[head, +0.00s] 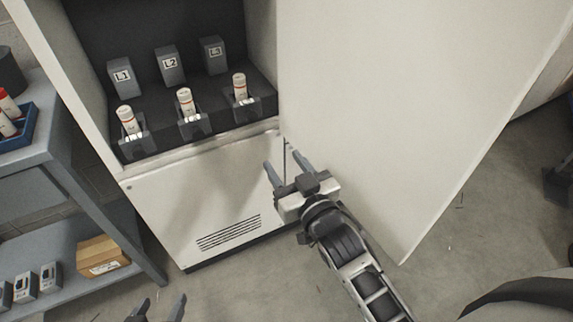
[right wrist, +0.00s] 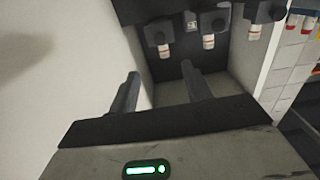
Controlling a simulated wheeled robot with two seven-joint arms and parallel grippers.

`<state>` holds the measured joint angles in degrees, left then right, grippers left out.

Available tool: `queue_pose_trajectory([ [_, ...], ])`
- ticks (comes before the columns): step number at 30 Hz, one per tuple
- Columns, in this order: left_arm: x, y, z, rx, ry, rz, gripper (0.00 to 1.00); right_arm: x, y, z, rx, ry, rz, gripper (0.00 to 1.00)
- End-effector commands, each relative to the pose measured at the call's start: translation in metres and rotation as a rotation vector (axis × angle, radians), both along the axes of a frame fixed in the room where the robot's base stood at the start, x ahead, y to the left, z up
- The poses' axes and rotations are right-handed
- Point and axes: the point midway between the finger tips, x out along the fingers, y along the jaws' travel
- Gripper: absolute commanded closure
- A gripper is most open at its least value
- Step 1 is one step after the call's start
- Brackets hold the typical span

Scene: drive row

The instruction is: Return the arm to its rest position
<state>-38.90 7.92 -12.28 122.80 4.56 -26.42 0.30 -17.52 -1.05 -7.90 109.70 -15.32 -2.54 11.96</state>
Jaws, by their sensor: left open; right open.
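My right gripper (head: 281,158) is open and empty in front of the white cabinet's lower front, beside the open door. Its two fingers also show in the right wrist view (right wrist: 159,78), apart with nothing between them. My right arm reaches up from the bottom right of the head view. Only the fingertips of my left gripper (head: 162,300) show at the bottom edge of the head view; they are apart and empty.
The cabinet (head: 205,205) holds three white tubes in dark holders below labelled blocks. Its open door (head: 410,110) stands close to my right arm. A grey shelf (head: 75,185) at left carries a blue tray (head: 22,142) and a cardboard box (head: 103,257).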

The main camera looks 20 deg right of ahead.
Motion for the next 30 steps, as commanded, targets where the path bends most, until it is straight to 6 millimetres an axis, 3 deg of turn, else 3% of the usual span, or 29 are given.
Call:
queue_pose_trajectory([
  [14,-0.001,0.0,0.002,-0.001,-0.001,-0.001,0.45,-0.004,0.0,-0.004,-0.001,0.017,0.002,0.51],
  [17,-0.002,0.0,0.003,0.0,0.001,-0.001,0.45,-0.027,-0.001,-0.026,-0.006,0.122,0.014,0.51],
  [21,-0.002,0.0,0.005,0.003,0.001,-0.001,0.45,-0.085,0.004,-0.068,-0.007,0.358,0.066,0.51],
  [24,-0.002,0.0,0.004,0.006,0.003,-0.002,0.45,-0.122,0.011,-0.087,-0.007,0.494,0.112,0.51],
  [27,-0.003,0.001,0.002,0.009,0.008,-0.002,0.45,-0.145,0.016,-0.097,-0.006,0.574,0.146,0.51],
  [30,-0.003,0.001,0.001,0.009,0.009,-0.002,0.45,-0.152,0.018,-0.1,-0.004,0.6,0.157,0.51],
])
